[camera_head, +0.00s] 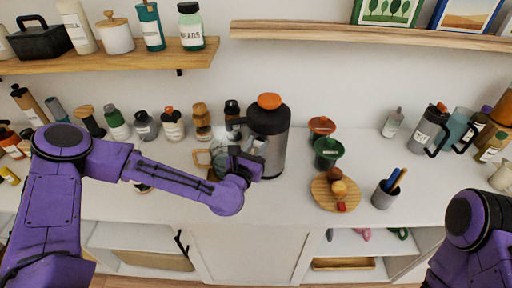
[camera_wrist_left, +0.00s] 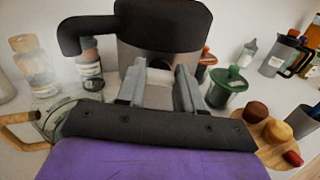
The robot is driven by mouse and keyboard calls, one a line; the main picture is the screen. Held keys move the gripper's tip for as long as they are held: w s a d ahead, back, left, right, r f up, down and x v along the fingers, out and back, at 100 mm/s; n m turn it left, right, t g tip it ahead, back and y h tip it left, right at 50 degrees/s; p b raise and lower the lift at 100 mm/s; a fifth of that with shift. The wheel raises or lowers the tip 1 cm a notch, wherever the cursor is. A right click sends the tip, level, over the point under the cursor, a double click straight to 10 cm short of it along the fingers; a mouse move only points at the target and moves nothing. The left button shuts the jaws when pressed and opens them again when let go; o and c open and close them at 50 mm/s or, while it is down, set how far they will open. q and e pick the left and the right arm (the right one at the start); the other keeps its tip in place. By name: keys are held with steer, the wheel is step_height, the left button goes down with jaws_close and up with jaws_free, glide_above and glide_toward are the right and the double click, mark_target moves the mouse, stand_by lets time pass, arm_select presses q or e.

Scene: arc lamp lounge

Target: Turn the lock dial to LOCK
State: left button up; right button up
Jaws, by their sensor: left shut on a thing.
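A grey cylindrical dispenser (camera_head: 272,150) with a black top stands on the white counter. It also shows in the left wrist view (camera_wrist_left: 165,60), with its black spout (camera_wrist_left: 80,35) pointing left. An orange round cap (camera_head: 269,101) sits on top; no LOCK marking is readable. My left gripper (camera_head: 254,150) is at the dispenser's front, below the black top. In the left wrist view its fingers (camera_wrist_left: 160,72) are on either side of a pale grey part (camera_wrist_left: 160,92) at the dispenser's front. Whether this part is the lock dial is unclear. My right gripper is out of view.
A glass jug with a wooden handle (camera_wrist_left: 18,132) stands below the spout. Red (camera_head: 321,127) and green (camera_head: 328,151) cups, a round wooden board (camera_head: 322,192) with food and a pen cup (camera_head: 384,196) stand to the right. Several bottles line the wall.

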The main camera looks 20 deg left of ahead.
arm_select(q)
steer(key=m+b, duration=0.2)
steer(key=m, duration=0.1)
steer(key=shift+f, duration=0.15)
steer(key=m+b, duration=0.2)
steer(key=m, duration=0.2)
steer(key=shift+d+m, duration=0.15)
steer(key=shift+m, duration=0.15)
steer(key=m+b, duration=0.1)
steer(key=m, duration=0.3)
steer(key=shift+f+m+b, duration=0.15)
steer(key=shift+m+b, duration=0.5)
steer(key=shift+m, duration=2.15)
steer(key=o, duration=1)
steer(key=shift+o, duration=0.2)
